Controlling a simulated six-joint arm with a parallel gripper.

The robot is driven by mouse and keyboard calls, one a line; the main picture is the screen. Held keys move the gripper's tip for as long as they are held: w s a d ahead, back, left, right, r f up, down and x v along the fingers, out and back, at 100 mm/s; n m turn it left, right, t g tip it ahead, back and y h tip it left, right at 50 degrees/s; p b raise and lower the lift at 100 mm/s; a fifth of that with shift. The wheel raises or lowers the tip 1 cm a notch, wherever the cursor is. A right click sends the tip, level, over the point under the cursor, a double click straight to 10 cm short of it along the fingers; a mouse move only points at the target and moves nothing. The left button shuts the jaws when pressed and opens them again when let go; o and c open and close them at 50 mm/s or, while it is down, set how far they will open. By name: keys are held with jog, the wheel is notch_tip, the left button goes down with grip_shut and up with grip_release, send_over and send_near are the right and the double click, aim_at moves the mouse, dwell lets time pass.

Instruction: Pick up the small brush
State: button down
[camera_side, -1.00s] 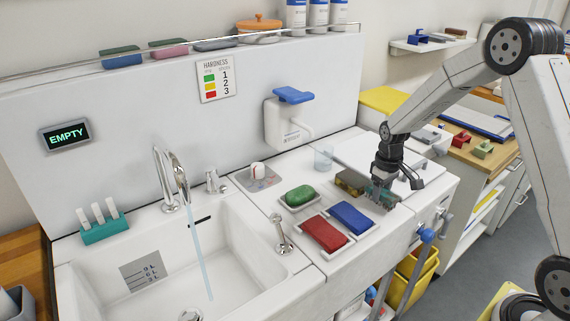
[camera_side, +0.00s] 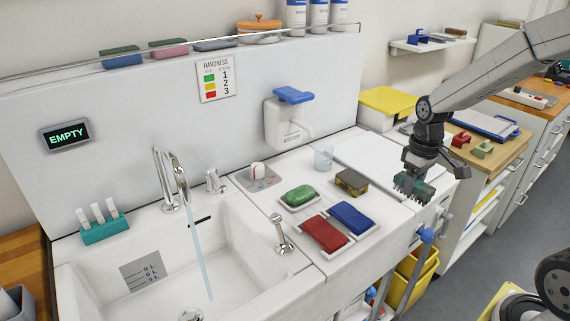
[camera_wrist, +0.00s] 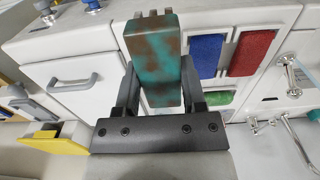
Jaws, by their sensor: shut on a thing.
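The small brush (camera_side: 411,186) is a teal block with brown patches, held in my gripper (camera_side: 416,176) over the right end of the white counter. In the wrist view the brush (camera_wrist: 155,60) sits between both fingers of my gripper (camera_wrist: 156,95), with short grey tufts at its far end. The fingers press on its two sides. In the side view it looks raised above the counter surface, with no contact visible.
A brown sponge (camera_side: 351,182), green soap (camera_side: 299,195), red pad (camera_side: 325,233) and blue pad (camera_side: 352,217) lie on the counter. A clear cup (camera_side: 323,158) stands behind. The sink (camera_side: 240,255) is left, with water running from the tap (camera_side: 181,175).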

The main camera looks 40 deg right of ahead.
aim_at(427, 192)
jog(key=shift+s+a+r, duration=0.2)
jog(key=shift+s+r, duration=0.1)
jog(key=shift+s, duration=0.4)
jog(key=shift+s+a+r, duration=0.15)
jog(key=shift+s+r, duration=0.2)
jog(key=shift+s, duration=0.3)
jog(key=shift+s+a+r, duration=0.2)
jog(key=shift+s+r, duration=0.1)
jog(key=shift+s, duration=0.4)
jog(key=shift+w, duration=0.1)
jog(key=w+a+f+t+y, duration=0.1)
jog(key=w+a+f+t, duration=0.2)
jog(key=w+a, duration=1)
jog(key=s+a+f+t, duration=0.1)
jog(key=a, duration=1)
jog(key=a+f+t+y, duration=0.1)
jog(key=a+f, duration=0.1)
jog(key=a, duration=1)
jog(key=shift+s+a, duration=0.2)
jog(key=shift+s, duration=0.15)
jog(key=shift+w, duration=0.1)
jog(key=w+a+f, duration=0.1)
jog(key=w+a, duration=0.2)
jog(key=w, duration=0.3)
jog(key=w+a+f, duration=0.1)
jog(key=w+a, duration=0.1)
jog(key=w, duration=0.4)
jog(key=shift+w+a+f, duration=0.25)
jog(key=shift+a+f, duration=0.1)
jog(key=shift+a, duration=0.05)
